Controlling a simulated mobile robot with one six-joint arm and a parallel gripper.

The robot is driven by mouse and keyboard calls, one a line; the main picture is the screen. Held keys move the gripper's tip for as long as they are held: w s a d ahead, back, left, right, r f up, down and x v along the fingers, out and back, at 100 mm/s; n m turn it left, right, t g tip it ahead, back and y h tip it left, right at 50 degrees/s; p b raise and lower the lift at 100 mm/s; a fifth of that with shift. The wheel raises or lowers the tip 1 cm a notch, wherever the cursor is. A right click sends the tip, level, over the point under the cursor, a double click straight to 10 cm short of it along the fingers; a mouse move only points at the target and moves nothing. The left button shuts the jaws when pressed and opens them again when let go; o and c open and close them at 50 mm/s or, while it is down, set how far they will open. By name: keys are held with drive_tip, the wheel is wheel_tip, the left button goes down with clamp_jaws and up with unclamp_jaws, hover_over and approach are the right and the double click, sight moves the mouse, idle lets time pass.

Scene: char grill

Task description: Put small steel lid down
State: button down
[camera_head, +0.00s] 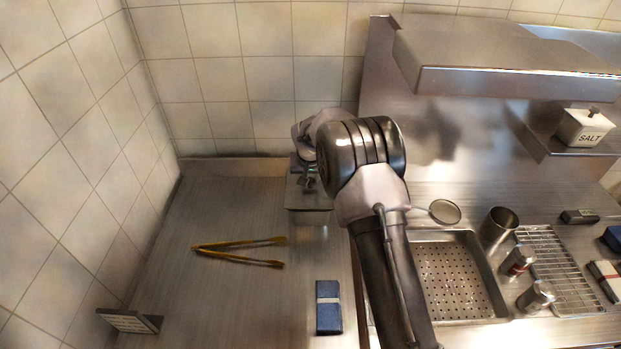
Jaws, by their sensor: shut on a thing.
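My gripper (307,180) is in the middle of the camera_head view, at the far end of my arm and in front of the tiled back wall. It is shut on the small steel lid (310,201), a flat grey steel piece seen just below the fingers. My arm hides part of the lid's right side and the wrist hides its back. I cannot tell whether the lid is touching the steel counter (225,305) or is held above it.
Yellow tongs (240,252) lie left of the lid; a dark blue packet (328,308) lies in front. Right are a perforated pan (450,285), strainer (445,211), steel cup (499,226), shakers (517,260) and wire rack (560,275). A salt box (586,127) sits on a shelf.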

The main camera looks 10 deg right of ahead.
drive_tip(key=shift+f, duration=0.2)
drive_tip(key=c, duration=1.2)
unclamp_jaws()
drive_tip(key=shift+o, duration=0.2)
drive_tip(key=s+a+r+m+p, duration=0.1)
drive_tip(key=s+r, duration=0.8)
drive_tip(key=r, duration=0.4)
drive_tip(key=s+r+p, duration=0.1)
drive_tip(key=s+r, duration=0.9)
drive_tip(key=r, duration=0.3)
drive_tip(key=s+a+r+m+t+y, duration=0.1)
drive_tip(key=s+a+y, duration=0.1)
drive_tip(key=s, duration=2.3)
drive_tip(key=shift+s+a+r+y, duration=0.15)
drive_tip(key=shift+a+y, duration=0.25)
drive_tip(key=shift+a, duration=0.05)
